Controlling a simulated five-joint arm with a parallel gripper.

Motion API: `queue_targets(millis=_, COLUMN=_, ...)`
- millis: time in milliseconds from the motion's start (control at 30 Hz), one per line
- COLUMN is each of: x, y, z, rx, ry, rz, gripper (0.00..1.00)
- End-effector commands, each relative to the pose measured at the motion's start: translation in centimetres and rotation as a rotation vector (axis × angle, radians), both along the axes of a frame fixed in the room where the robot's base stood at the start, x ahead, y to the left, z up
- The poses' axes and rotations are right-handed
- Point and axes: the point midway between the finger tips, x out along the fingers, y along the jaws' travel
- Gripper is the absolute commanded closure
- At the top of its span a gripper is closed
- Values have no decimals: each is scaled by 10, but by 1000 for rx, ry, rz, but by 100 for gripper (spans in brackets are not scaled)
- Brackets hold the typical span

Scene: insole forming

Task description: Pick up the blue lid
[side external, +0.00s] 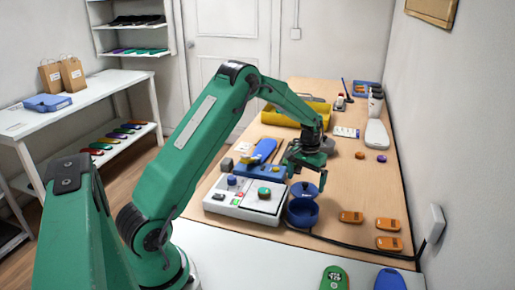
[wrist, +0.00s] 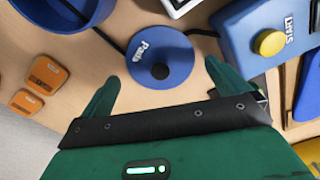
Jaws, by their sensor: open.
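The blue lid (wrist: 150,42) is a round flat disc marked "Pads" with a dark knob at its near part. In the wrist view it lies just ahead of and between my two green fingers, with space on both sides. My gripper (wrist: 161,75) is open and empty. In the side view my gripper (side external: 303,177) hangs over the table, just above the lid (side external: 304,188). The blue pot (side external: 302,213) stands beside the lid and is open at the top; its rim also shows in the wrist view (wrist: 112,50).
A blue box with a yellow button (wrist: 270,42) is close on the right in the wrist view. A white control panel (side external: 240,200) stands left of the pot. Orange pieces (side external: 388,243) lie to the right, and a black cable (side external: 345,243) runs past the pot. A yellow tray (side external: 290,112) is behind.

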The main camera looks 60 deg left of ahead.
Motion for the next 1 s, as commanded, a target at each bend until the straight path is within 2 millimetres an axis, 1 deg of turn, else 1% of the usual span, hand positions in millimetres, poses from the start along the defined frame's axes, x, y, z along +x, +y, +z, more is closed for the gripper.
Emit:
queue_targets(millis=33, x=0, y=0, z=-7, rx=-1, ry=2, rz=0, gripper=0)
queue_targets(millis=100, x=0, y=0, z=-14, rx=-1, ry=2, rz=0, gripper=0)
queue_targets(millis=233, x=0, y=0, z=-23, rx=0, ry=1, rz=0, gripper=0)
queue_targets(millis=767, x=0, y=0, z=-25, rx=0, ry=0, rz=0, gripper=0)
queue_targets(millis=833, x=0, y=0, z=-25, rx=0, ry=0, rz=0, gripper=10)
queue_targets(millis=933, x=0, y=0, z=-25, rx=0, ry=0, rz=0, gripper=29)
queue_targets(millis=967, x=0, y=0, z=-25, rx=0, ry=0, rz=0, gripper=34)
queue_targets(millis=1000, x=0, y=0, z=-24, rx=0, ry=-1, rz=0, gripper=34)
